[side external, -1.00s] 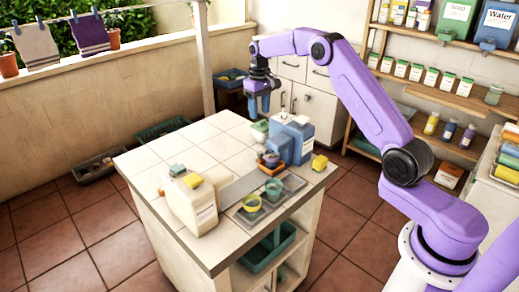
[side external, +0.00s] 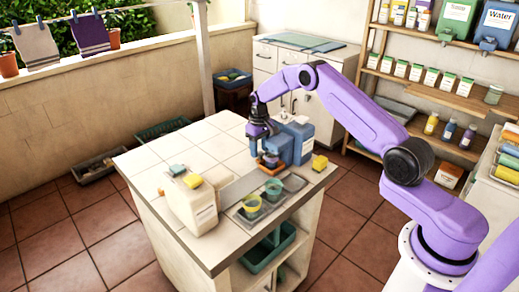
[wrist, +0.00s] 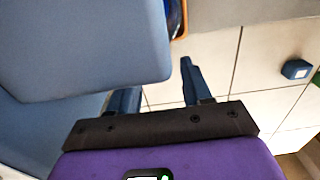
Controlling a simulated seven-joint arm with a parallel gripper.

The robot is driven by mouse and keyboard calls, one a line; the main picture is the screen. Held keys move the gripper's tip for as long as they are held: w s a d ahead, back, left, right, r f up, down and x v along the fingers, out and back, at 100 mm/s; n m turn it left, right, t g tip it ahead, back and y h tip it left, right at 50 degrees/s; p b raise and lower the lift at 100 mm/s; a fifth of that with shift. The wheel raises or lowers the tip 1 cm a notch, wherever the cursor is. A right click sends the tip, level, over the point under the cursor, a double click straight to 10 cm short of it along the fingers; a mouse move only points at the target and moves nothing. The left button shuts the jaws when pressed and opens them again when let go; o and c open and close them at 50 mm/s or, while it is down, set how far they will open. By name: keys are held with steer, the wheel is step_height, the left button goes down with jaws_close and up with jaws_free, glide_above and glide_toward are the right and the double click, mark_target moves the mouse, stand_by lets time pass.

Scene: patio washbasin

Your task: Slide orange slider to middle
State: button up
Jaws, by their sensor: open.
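The orange slider (side external: 268,165) appears as a small orange piece with a dark blue part, low on the counter beside the blue container. An orange-rimmed dark blue edge of it shows at the top of the wrist view (wrist: 177,20). My gripper (side external: 258,150) points down just above and beside the slider, left of the blue container (side external: 300,140). In the wrist view my gripper (wrist: 155,88) has its two blue fingers spread with nothing between them. The blue container (wrist: 80,45) fills the upper left there and partly hides one finger. Contact with the slider cannot be told.
A cream container (side external: 190,205) stands front left. A yellow block (side external: 320,162) sits at the right. The tiled counter top (side external: 190,145) is largely clear behind.

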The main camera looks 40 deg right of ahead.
steer(key=shift+f, duration=0.25)
jaws_close()
steer(key=a, duration=1.1)
jaws_free()
